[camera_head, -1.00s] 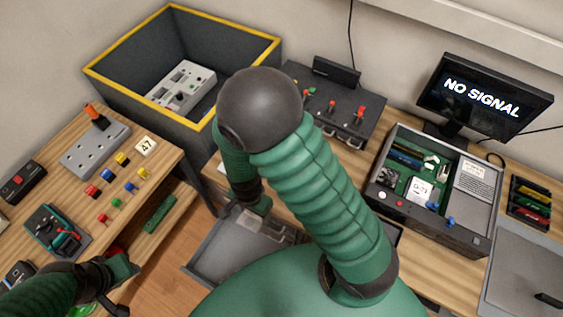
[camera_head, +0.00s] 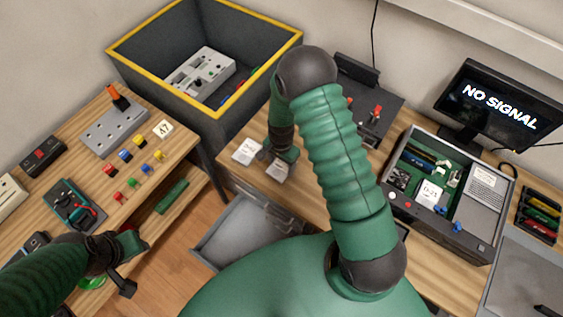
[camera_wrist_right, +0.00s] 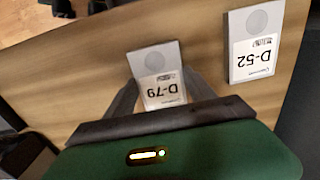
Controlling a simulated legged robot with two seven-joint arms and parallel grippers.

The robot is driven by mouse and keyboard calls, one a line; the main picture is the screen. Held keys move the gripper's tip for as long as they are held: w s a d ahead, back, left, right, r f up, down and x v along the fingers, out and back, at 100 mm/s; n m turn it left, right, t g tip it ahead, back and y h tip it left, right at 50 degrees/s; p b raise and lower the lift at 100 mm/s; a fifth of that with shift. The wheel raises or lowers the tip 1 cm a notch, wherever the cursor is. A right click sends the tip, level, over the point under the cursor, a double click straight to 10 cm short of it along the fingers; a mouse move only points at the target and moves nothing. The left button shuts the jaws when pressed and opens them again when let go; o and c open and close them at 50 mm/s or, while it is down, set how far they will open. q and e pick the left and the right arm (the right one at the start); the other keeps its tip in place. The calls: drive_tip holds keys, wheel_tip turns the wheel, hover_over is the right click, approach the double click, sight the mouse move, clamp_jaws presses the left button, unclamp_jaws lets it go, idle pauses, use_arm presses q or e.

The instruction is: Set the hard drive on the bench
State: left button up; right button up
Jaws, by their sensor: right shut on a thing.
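My right gripper (camera_head: 280,168) is shut on a silver hard drive labelled D-79 (camera_wrist_right: 162,87), over the front left part of the wooden bench (camera_head: 310,188). That drive also shows below the gripper in the head view (camera_head: 278,171). I cannot tell whether it touches the bench top. A second hard drive, labelled D-52 (camera_wrist_right: 253,50), lies flat on the bench beside it, apart from it; in the head view it is to the left (camera_head: 246,151). My left gripper (camera_head: 130,265) is over the left table's front edge; its jaw opening is unclear.
An open grey drawer (camera_head: 240,235) is below the bench front. An open computer case (camera_head: 440,195) and a "NO SIGNAL" monitor (camera_head: 500,107) stand to the right. A dark yellow-rimmed bin (camera_head: 205,55) is behind left. The left table (camera_head: 60,145) holds switches and coloured plugs.

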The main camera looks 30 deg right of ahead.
drive_tip(key=shift+a, duration=0.15)
drive_tip(key=shift+f, duration=0.1)
drive_tip(key=o, duration=1.6)
drive_tip(key=shift+d, duration=0.2)
